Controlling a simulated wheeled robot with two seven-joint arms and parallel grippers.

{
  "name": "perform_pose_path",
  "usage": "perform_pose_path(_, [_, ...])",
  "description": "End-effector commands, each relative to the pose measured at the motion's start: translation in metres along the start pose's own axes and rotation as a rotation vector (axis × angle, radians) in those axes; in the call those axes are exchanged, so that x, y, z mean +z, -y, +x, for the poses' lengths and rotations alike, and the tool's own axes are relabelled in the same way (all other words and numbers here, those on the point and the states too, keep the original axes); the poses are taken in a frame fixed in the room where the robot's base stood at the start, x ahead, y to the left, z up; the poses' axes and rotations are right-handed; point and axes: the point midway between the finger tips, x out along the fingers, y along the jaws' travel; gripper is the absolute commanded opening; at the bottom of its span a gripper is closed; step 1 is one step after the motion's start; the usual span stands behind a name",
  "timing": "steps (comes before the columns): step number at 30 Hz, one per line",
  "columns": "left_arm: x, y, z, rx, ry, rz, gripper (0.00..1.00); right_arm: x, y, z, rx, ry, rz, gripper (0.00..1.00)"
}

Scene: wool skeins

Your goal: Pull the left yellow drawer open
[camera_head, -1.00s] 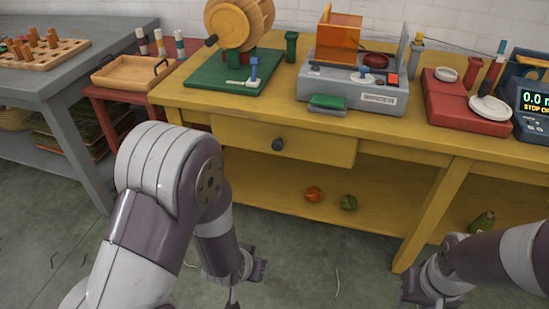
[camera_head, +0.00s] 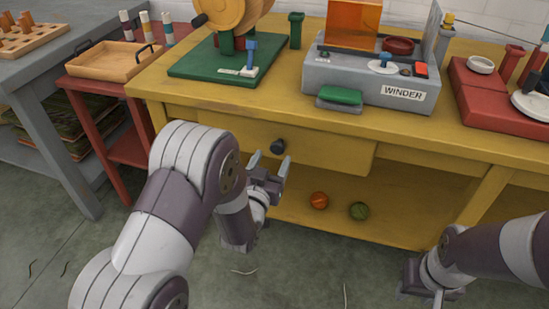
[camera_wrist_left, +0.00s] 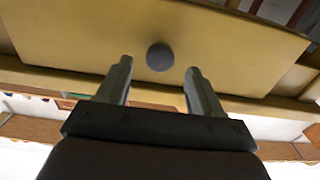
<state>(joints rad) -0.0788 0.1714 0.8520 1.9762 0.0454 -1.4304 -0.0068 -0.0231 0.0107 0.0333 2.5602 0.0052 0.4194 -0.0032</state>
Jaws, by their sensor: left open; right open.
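The yellow drawer (camera_head: 330,152) sits under the yellow table's top and looks closed. Its round dark knob (camera_head: 277,146) is on the front. In the left wrist view the drawer front (camera_wrist_left: 100,35) fills the top, with the knob (camera_wrist_left: 160,57) just beyond and between the fingertips. My left gripper (camera_head: 271,163) is open and empty, its fingers pointing at the drawer just below and near the knob. It also shows in the left wrist view (camera_wrist_left: 160,78). My right gripper (camera_head: 425,290) is low at the lower right, away from the drawer; its fingers are hardly visible.
The yellow table (camera_head: 450,135) carries a green-based wheel, a grey winder (camera_head: 370,85) and a red base (camera_head: 500,105). A red stand with a wooden tray (camera_head: 112,65) is at left.

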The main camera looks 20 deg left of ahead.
Motion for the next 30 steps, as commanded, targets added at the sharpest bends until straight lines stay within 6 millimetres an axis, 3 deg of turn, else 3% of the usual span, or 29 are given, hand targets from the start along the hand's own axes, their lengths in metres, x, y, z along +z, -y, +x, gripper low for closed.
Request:
perform_pose_path(6, [0.001, 0.000, 0.028, 0.001, 0.000, 0.000, 0.66, 0.001, 0.000, 0.009, 0.000, 0.000, 0.000, 0.43])
perform_pose_path(14, [0.000, 0.000, 0.031, 0.001, 0.002, 0.000, 0.66, 0.001, 0.000, 0.008, 0.000, 0.000, 0.000, 0.43])
perform_pose_path(15, [0.000, 0.000, 0.031, 0.000, 0.002, 0.000, 0.63, 0.001, 0.000, 0.008, 0.000, 0.000, 0.000, 0.43])
perform_pose_path(21, [0.000, 0.000, 0.031, 0.000, 0.002, 0.000, 0.00, 0.001, 0.000, 0.008, 0.000, 0.000, 0.000, 0.43])
perform_pose_path(30, [0.000, 0.000, 0.031, 0.000, 0.002, 0.000, 0.00, 0.001, 0.000, 0.008, 0.000, 0.000, 0.000, 0.43])
